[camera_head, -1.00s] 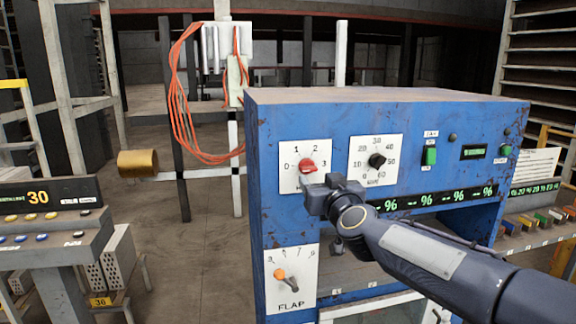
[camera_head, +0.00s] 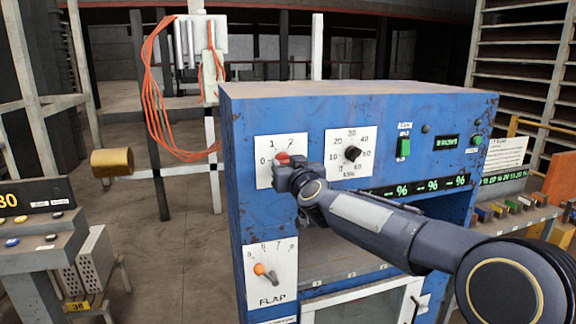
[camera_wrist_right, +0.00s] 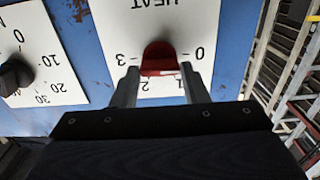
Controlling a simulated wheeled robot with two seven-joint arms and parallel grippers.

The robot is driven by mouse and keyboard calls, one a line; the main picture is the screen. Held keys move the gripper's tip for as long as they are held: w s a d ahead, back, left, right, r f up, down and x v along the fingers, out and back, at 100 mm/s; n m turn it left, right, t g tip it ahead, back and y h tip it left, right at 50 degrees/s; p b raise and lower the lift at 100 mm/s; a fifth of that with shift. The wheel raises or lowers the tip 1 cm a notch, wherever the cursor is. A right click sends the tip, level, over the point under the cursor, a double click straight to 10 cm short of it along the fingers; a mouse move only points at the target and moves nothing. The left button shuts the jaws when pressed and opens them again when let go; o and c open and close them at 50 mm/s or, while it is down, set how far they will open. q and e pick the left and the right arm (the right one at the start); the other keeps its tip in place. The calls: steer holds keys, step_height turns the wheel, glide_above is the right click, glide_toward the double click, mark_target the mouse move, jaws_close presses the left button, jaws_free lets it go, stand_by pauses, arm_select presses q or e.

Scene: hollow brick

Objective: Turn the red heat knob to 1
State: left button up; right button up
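The red heat knob (camera_head: 283,157) sits on a white dial plate (camera_head: 263,179) marked 0 to 3 on the blue panel. My right gripper (camera_head: 284,170) is in front of it and hides its lower part. In the right wrist view, which is upside down, the red knob (camera_wrist_right: 160,58) lies between the two fingers of the right gripper (camera_wrist_right: 160,78). A finger stands on each side, with a small gap to the knob. The number the knob points at cannot be told. My left gripper is not in view.
A black-knobbed dial (camera_head: 353,153) is right of the heat dial, and a green switch (camera_head: 404,147) is further right. The FLAP dial with an orange-tipped lever (camera_head: 260,269) is below. A console (camera_head: 40,240) stands at the left.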

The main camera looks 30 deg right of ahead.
steer(key=c, duration=0.5)
steer(key=m+b, duration=0.1)
steer(key=m, duration=0.5)
steer(key=m+b, duration=0.1)
steer(key=m, duration=0.4)
steer(key=shift+d+f+m, duration=0.15)
steer(key=shift+d+m, duration=0.05)
steer(key=shift+m, duration=0.2)
stand_by(0.4)
steer(key=o, duration=1)
